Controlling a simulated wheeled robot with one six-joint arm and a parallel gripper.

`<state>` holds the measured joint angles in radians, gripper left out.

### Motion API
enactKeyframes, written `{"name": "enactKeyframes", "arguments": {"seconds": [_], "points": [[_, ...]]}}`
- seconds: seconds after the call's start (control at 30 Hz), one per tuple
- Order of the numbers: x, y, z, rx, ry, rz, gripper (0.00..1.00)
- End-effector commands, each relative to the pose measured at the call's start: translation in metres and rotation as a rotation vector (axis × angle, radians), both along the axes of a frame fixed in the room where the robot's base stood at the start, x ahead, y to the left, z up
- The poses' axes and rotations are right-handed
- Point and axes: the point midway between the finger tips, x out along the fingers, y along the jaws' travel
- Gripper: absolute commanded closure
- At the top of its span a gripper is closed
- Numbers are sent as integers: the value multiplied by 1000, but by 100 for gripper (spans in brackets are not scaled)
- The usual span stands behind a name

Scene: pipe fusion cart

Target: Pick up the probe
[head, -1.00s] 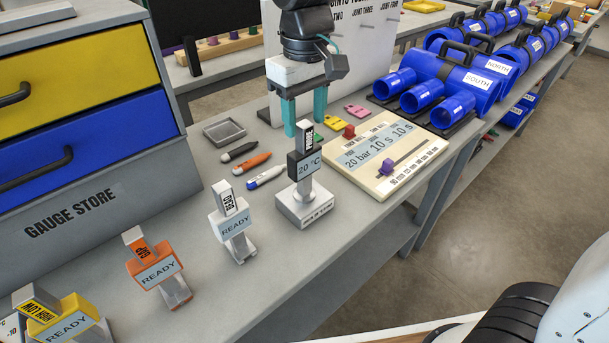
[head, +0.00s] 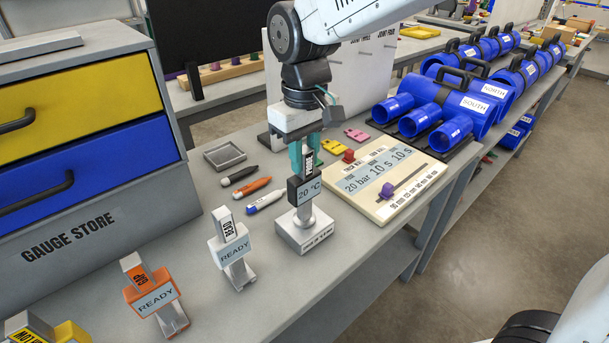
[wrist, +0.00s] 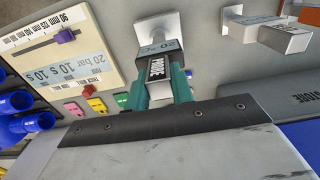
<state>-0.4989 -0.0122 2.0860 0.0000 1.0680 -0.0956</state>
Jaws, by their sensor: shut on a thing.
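The probe (head: 307,187) is a dark upright tool with a "20 °C" screen and a white label block on top. It stands in a light grey square base (head: 303,232) on the bench. My gripper (head: 305,154) comes down from above, its teal fingers shut on the probe's labelled top. In the wrist view the probe's top label (wrist: 156,68) sits between the teal fingers (wrist: 157,86). The probe looks upright and still in its stand.
To the left stand a bead gauge (head: 230,243), an orange gap gauge (head: 153,290) and a yellow gauge (head: 72,331). Several pens (head: 252,188) and a small grey tray (head: 225,156) lie behind. A settings board (head: 386,180) is at right, with blue pipes (head: 450,105) beyond.

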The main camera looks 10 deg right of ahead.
Motion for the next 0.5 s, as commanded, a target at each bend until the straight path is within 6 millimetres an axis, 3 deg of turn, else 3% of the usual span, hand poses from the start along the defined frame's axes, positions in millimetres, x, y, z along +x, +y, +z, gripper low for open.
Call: {"name": "enactKeyframes", "arguments": {"seconds": [0.17, 0.37, 0.5], "points": [[1, 0, 10, 2, -2, 0, 100], [0, 0, 35, 2, -3, 0, 100], [-26, -9, 39, 2, -3, 1, 100]]}}
